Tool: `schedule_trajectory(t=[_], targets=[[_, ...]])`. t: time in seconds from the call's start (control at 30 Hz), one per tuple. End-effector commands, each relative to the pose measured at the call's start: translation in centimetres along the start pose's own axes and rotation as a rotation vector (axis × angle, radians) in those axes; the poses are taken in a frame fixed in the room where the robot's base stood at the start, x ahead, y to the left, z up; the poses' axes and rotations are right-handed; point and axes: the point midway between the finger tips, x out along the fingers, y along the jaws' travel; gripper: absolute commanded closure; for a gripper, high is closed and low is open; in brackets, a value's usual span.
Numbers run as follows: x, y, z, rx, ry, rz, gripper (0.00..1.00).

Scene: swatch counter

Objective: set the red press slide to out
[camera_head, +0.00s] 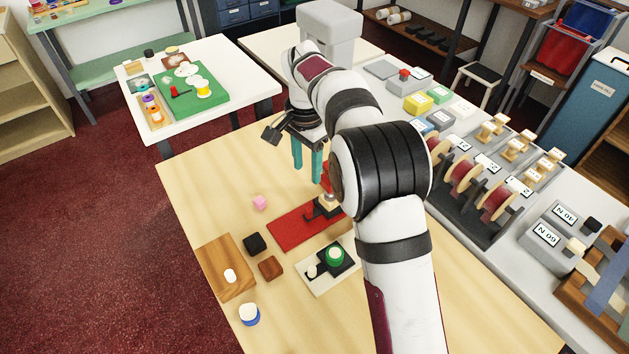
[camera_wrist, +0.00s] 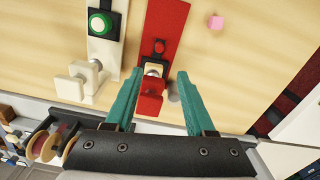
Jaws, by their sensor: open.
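The red press has a flat red base (camera_head: 290,232) on the wooden table, with a dark and red upright part partly behind my arm. In the wrist view the red base (camera_wrist: 168,22) runs up the picture, with a small red knob, a pale block (camera_wrist: 153,69) and a red block (camera_wrist: 149,100) nearer the gripper. My gripper (camera_head: 307,174) is open, its teal fingers pointing down near the upright end of the press. Contact and the slide's position cannot be told.
A white base with a green button (camera_head: 335,254) stands beside the red press. A pink cube (camera_head: 260,202), a black cube (camera_head: 255,244), a brown cube (camera_head: 271,268), a wooden block (camera_head: 222,262) and a blue-and-white round piece (camera_head: 249,315) lie nearby.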

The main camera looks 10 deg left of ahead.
Motion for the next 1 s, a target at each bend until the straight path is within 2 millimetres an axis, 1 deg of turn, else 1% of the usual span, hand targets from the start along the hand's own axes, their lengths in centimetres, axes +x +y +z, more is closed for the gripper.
schedule_trajectory(t=[0.07,0.2,0.3,0.4,0.5,0.6,0.7,1.0], targets=[[1.7,0.1,0.1,0.001,-0.004,0.004,0.45],[5.9,0.2,0.1,-0.001,-0.004,0.005,0.45],[8.6,0.2,0.0,0.000,-0.004,0.003,0.45],[10.9,0.2,0.0,0.000,-0.003,0.002,0.45],[12.6,0.2,0.0,0.000,-0.003,0.001,0.45],[13.8,0.1,0.0,0.001,-0.003,0.000,0.45],[14.5,0.1,0.0,0.000,-0.002,-0.001,0.45],[14.7,0.1,0.0,0.000,-0.002,-0.001,0.45]])
